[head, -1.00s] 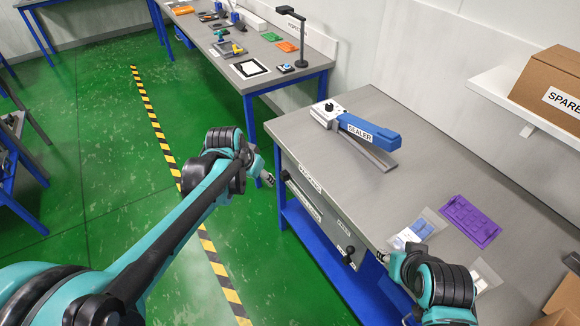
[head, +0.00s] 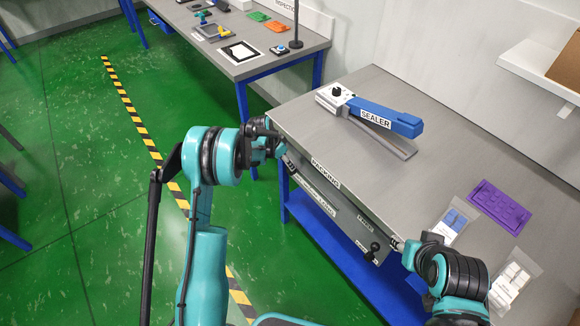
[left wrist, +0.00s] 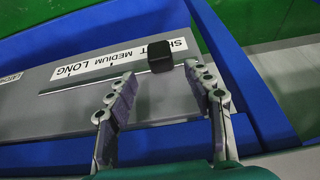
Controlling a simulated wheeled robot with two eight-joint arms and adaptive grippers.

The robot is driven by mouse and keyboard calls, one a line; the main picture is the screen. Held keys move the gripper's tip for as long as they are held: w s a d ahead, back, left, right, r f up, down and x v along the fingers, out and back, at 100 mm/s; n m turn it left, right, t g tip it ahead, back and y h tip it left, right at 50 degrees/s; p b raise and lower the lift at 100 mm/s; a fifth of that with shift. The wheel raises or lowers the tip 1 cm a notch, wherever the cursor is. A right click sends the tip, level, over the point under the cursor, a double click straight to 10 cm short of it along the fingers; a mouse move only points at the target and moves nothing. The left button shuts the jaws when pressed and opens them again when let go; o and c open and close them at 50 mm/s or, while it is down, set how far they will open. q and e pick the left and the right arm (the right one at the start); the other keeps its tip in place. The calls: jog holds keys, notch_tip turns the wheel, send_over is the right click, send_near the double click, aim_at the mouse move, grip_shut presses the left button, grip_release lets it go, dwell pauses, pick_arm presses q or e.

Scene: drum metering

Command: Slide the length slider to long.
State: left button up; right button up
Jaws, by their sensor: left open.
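The length slider's black block knob (left wrist: 160,56) sits in a slot on a grey panel, at the SHORT end of the label strip (left wrist: 120,58), partly covering the word SHORT. MEDIUM and LONG read further left in the left wrist view. My left gripper (left wrist: 161,74) is open, with its fingers on either side of the knob, which shows just beyond the fingertips; I cannot tell whether they touch it. In the head view my left gripper (head: 278,150) is at the bench's front left corner, fingertips hidden. My right gripper (head: 398,244) is by the front edge, its jaws too small to judge.
The packing bench (head: 330,140) carries a blue sealer (head: 385,115), a purple tray (head: 500,207) and bags with blue (head: 453,222) and white (head: 515,280) items. A black-knobbed lever (head: 374,248) stands out from the bench front. Green floor lies open on the left.

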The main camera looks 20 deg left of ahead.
pick_arm(q)
jog(key=b+x, duration=0.1)
jog(key=x, duration=0.4)
grip_shut()
